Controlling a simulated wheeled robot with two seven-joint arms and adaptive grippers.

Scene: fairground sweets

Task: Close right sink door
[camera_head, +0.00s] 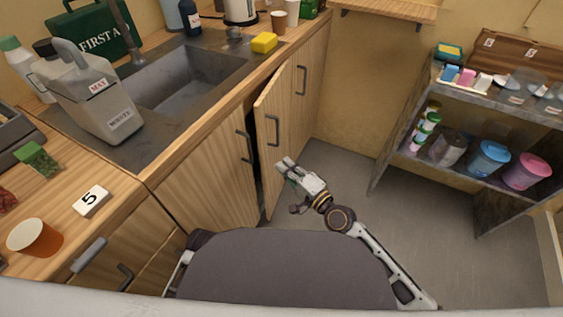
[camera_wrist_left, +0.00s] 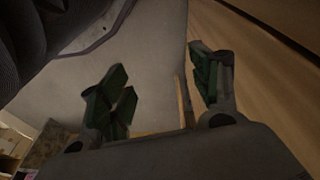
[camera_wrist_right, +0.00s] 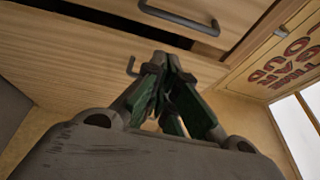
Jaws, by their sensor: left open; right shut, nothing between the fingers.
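The right sink door (camera_head: 285,108) is a light wood panel with a dark bar handle (camera_head: 273,131). It stands ajar, with a dark gap between its near edge and the left sink door (camera_head: 215,170). The left sink door looks shut. My right gripper (camera_head: 285,165) is shut and empty, low beside the ajar door; whether it touches the panel I cannot tell. In the right wrist view its fingers (camera_wrist_right: 168,95) are together before wooden fronts with dark handles. My left gripper (camera_wrist_left: 158,85) is open and empty, with a wooden surface to its right.
A shelf unit (camera_head: 450,175) with tubs stands at the right. The grey floor (camera_head: 340,160) between cabinet and shelf is clear.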

